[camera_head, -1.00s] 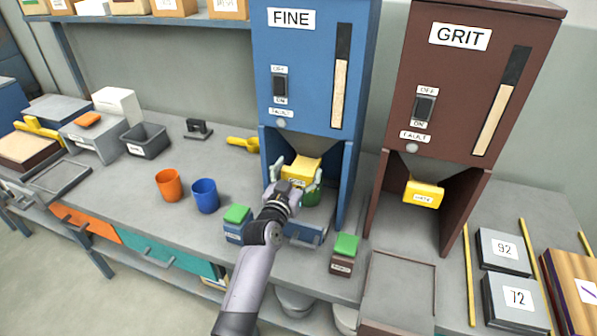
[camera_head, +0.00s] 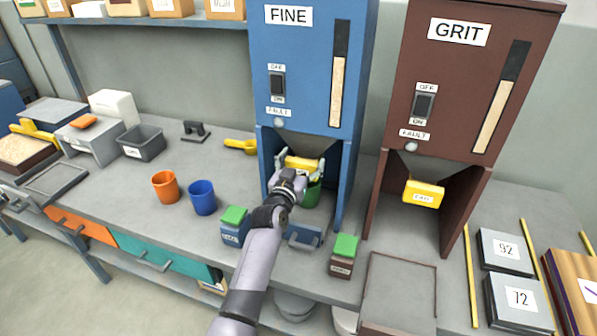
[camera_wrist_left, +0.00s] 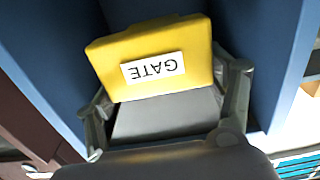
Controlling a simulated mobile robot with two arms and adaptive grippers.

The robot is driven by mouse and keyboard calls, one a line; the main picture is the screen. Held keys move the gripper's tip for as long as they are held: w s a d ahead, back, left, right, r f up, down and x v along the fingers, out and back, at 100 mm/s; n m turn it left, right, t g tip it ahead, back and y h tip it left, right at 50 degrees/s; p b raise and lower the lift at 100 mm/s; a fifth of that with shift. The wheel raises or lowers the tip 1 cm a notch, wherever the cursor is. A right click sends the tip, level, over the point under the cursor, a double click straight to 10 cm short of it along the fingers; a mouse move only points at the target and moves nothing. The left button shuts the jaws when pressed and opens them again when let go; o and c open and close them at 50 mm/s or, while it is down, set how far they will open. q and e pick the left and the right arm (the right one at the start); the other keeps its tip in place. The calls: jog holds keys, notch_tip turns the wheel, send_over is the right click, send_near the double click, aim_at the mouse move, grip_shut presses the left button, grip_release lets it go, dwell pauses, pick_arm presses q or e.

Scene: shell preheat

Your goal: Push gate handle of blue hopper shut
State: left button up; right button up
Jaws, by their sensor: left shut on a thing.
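The blue hopper (camera_head: 312,70) labelled FINE stands on the counter. Its yellow gate handle (camera_head: 302,164) sits under the hopper body between the side walls. My left gripper (camera_head: 296,167) reaches into that bay with its fingers on both sides of the handle, shut on it. In the left wrist view the handle (camera_wrist_left: 155,62) shows its GATE label upside down, with a finger at each side. A green cup (camera_head: 312,192) stands below the gate, partly hidden by my wrist. My right gripper is not in view.
The brown GRIT hopper (camera_head: 465,75) with its own yellow gate handle (camera_head: 423,193) stands to the right. An orange cup (camera_head: 166,187) and a blue cup (camera_head: 203,197) stand left of my arm. Small green-topped blocks (camera_head: 345,247) sit near the front edge.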

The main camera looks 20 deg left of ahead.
pick_arm(q)
jog(key=shift+r, duration=0.2)
jog(key=o, duration=1.3)
jog(key=shift+c, duration=0.2)
jog(key=o, duration=0.4)
jog(key=shift+w+f, duration=0.15)
jog(key=shift+w, duration=0.05)
jog(key=shift+o, duration=0.2)
jog(key=shift+s, duration=0.1)
jog(key=s, duration=1.2)
jog(key=shift+a, duration=0.15)
